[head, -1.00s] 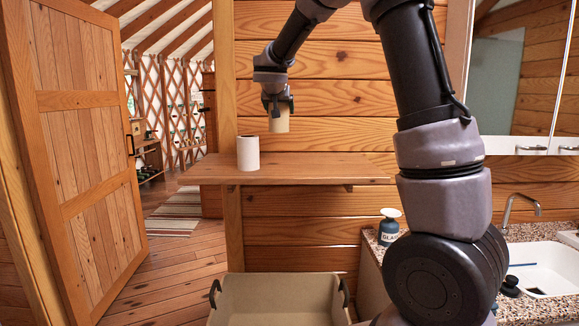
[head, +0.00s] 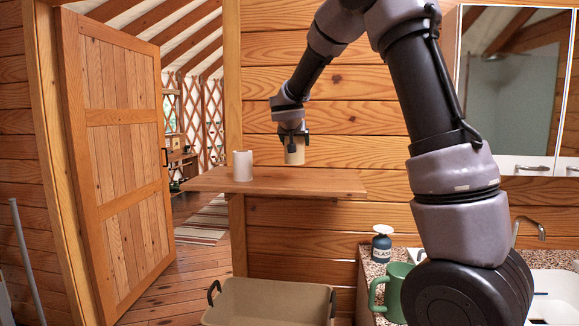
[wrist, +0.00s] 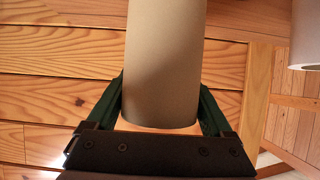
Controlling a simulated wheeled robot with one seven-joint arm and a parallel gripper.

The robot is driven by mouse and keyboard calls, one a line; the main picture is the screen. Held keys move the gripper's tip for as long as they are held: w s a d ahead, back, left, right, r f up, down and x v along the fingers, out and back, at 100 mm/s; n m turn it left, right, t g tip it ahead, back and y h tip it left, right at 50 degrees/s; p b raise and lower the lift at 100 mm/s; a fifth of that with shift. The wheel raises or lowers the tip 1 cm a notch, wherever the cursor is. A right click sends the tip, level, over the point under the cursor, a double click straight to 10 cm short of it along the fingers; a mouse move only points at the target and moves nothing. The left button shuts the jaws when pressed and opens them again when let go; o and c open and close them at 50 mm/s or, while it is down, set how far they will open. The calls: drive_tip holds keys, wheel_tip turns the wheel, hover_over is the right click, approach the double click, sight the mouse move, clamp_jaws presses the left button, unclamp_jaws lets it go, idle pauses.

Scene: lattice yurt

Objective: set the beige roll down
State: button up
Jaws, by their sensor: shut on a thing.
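The beige roll (head: 295,155) is held upright in my gripper (head: 293,138), close above the right part of the wooden shelf (head: 300,184). I cannot tell from the head view whether its lower end touches the shelf. In the wrist view the beige roll (wrist: 165,60) fills the middle, with the two dark green fingers of my gripper (wrist: 160,105) closed on its sides. A white roll (head: 243,165) stands on the shelf to the left, apart from the beige roll. Part of it shows at the right edge of the wrist view (wrist: 305,35).
A beige bin (head: 270,300) with dark handles is below the shelf. An open wooden door (head: 120,150) is at left. The shelf between the rolls is clear.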

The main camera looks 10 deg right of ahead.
sight(295, 158)
drive_tip(key=shift+f, duration=2.95)
drive_tip(key=shift+f, duration=0.15)
drive_tip(key=o, duration=1.2)
drive_tip(key=shift+c, duration=0.2)
